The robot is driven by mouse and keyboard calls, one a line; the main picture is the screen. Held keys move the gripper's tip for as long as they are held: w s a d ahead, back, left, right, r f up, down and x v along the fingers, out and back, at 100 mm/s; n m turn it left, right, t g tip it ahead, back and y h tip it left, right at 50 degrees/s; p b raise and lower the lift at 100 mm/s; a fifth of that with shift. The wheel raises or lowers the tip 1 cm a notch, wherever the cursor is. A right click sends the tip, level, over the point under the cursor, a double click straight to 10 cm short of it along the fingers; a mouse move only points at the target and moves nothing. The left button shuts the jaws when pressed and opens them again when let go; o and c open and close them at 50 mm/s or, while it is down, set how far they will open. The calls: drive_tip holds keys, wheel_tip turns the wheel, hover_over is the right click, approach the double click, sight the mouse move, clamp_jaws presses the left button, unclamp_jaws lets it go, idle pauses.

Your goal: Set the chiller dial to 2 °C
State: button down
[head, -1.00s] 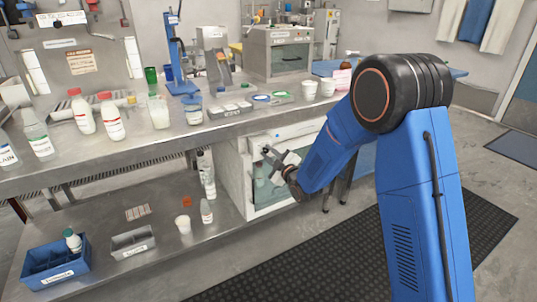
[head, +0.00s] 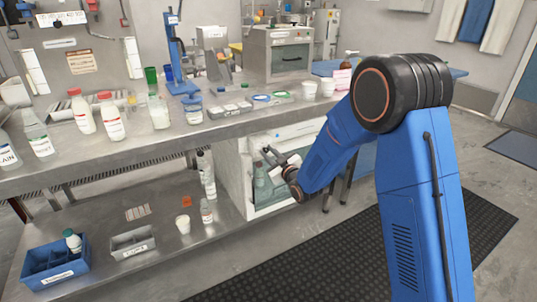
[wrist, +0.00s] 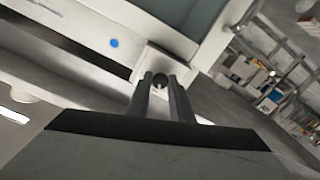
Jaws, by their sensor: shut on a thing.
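The chiller (head: 232,172) is a white cabinet with a glass front, under the bench in the head view. My gripper (head: 270,154) is at the upper part of its front there. In the wrist view my gripper (wrist: 160,88) has its two dark fingers on either side of a small dark round knob, which I take as the chiller dial (wrist: 160,77). It sits against a pale block on the white front. The fingers are shut on it. A blue dot (wrist: 114,43) is on the white front nearby. The dial's scale and pointer cannot be read.
The steel bench (head: 150,140) above holds bottles, cups and trays. A lower shelf (head: 160,235) to the left carries a blue bin (head: 55,268), a grey bin (head: 131,243) and bottles.

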drive_tip(key=m, duration=0.4)
drive_tip(key=shift+m, duration=0.3)
drive_tip(key=m, duration=0.4)
drive_tip(key=shift+f+m, duration=0.1)
drive_tip(key=shift+m, duration=0.2)
drive_tip(key=m, duration=0.4)
drive_tip(key=shift+m, duration=2.5)
drive_tip(key=c, duration=1.6)
unclamp_jaws()
drive_tip(key=shift+o, duration=0.2)
